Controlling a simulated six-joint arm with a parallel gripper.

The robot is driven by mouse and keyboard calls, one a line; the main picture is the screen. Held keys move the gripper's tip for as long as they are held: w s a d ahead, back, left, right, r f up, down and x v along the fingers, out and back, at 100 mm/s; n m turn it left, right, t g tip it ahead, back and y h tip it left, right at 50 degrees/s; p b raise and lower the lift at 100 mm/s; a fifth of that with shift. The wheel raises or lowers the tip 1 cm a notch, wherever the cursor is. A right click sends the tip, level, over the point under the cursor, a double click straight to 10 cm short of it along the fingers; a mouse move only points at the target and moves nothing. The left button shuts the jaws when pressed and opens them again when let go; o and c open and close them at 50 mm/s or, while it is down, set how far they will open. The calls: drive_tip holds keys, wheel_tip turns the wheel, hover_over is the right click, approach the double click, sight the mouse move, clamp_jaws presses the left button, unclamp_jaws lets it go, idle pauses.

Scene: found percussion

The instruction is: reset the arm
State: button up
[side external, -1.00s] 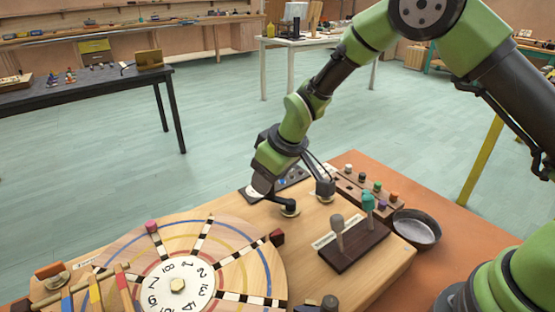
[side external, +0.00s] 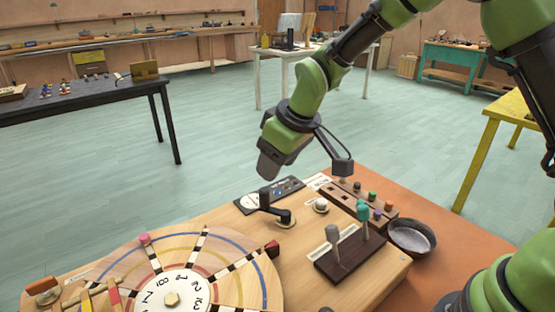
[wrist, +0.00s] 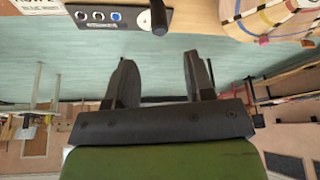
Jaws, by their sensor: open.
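My green arm's gripper (side external: 268,168) hangs in the air above the back edge of the wooden board (side external: 378,280). It is tilted, and a bracket with a dark block sticks out to its right. In the wrist view my gripper (wrist: 158,75) shows two dark fingers spread apart with nothing between them. Below it, apart from the fingers, a black crank (side external: 266,203) with an upright handle sits on the board. Part of the crank also shows at the top of the wrist view (wrist: 158,15).
A numbered, striped wooden wheel (side external: 228,266) lies at the front left. Near the crank are a pale knob (side external: 321,206), a dark panel (side external: 285,188), two mallets (side external: 333,240) in a block and a metal bowl (side external: 412,236). The air around my gripper is clear.

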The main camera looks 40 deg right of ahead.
drive_tip(key=s+d+r+m+t, duration=0.1)
drive_tip(key=s+d+r+m, duration=0.2)
drive_tip(key=s+r, duration=0.45)
drive_tip(key=s+d+r+m+t, duration=0.1)
drive_tip(key=s+d+r+m, duration=0.1)
drive_tip(key=s+r, duration=0.55)
drive_tip(key=s+d+m, duration=0.1)
drive_tip(key=s+m, duration=0.1)
drive_tip(key=s, duration=0.6)
drive_tip(key=shift+s+f+m+t+y, duration=0.3)
drive_tip(key=shift+s+f+m+t, duration=0.05)
drive_tip(key=shift+f+m+t, duration=0.05)
idle(1.7)
